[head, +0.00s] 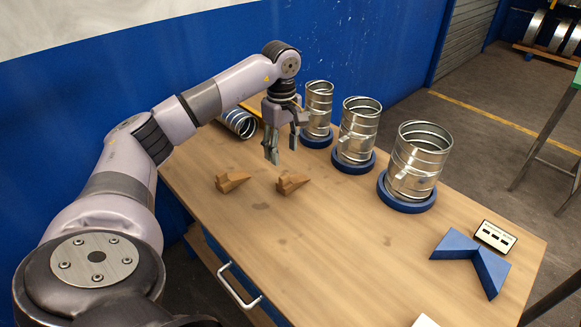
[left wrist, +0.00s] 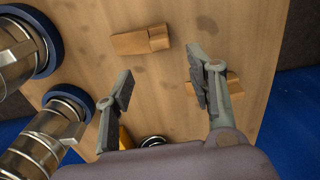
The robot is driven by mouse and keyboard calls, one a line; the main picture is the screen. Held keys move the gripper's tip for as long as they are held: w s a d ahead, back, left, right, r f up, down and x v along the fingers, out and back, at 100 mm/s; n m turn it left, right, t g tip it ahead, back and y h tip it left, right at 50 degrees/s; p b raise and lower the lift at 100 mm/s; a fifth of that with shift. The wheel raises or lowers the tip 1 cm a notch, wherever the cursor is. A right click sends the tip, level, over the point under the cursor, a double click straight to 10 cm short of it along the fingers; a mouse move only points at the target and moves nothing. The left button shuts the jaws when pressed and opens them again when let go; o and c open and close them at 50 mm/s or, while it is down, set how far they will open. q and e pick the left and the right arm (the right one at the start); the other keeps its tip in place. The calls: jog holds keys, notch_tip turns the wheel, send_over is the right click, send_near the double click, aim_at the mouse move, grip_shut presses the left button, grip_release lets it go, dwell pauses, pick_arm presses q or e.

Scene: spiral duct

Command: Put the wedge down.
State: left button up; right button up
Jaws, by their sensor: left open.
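Two brown wooden wedges lie on the table: the left wedge (head: 231,181) and the right wedge (head: 292,183). My left gripper (head: 282,152) is open and empty, above the table just behind the wedges in the head view. In the left wrist view, one wedge (left wrist: 141,40) lies clear, ahead of the open fingers (left wrist: 160,75). The other wedge (left wrist: 234,86) is partly hidden behind the right-hand finger. Neither wedge is between the fingers. My right gripper is not in view.
Three spiral ducts stand on blue round bases: small (head: 319,105), middle (head: 358,130) and large (head: 417,160). Another duct (head: 238,124) lies on its side at the back left. A blue angled block (head: 472,255) and a small panel (head: 495,236) are at right. The wooden tabletop (head: 300,240) is clear in front.

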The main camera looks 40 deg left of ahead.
aim_at(284, 175)
pick_arm(q)
notch_tip(284, 175, down, 4)
jog(key=shift+w+p, duration=0.1)
jog(key=shift+p, duration=0.2)
jog(key=shift+d+f+p, duration=0.1)
jog(key=shift+f+p, duration=0.2)
jog(key=shift+f, duration=0.1)
jog(key=shift+d+f+p, duration=0.15)
jog(key=shift+f+p, duration=0.75)
jog(key=shift+f, duration=1.45)
jog(key=shift+c, duration=0.5)
grip_shut()
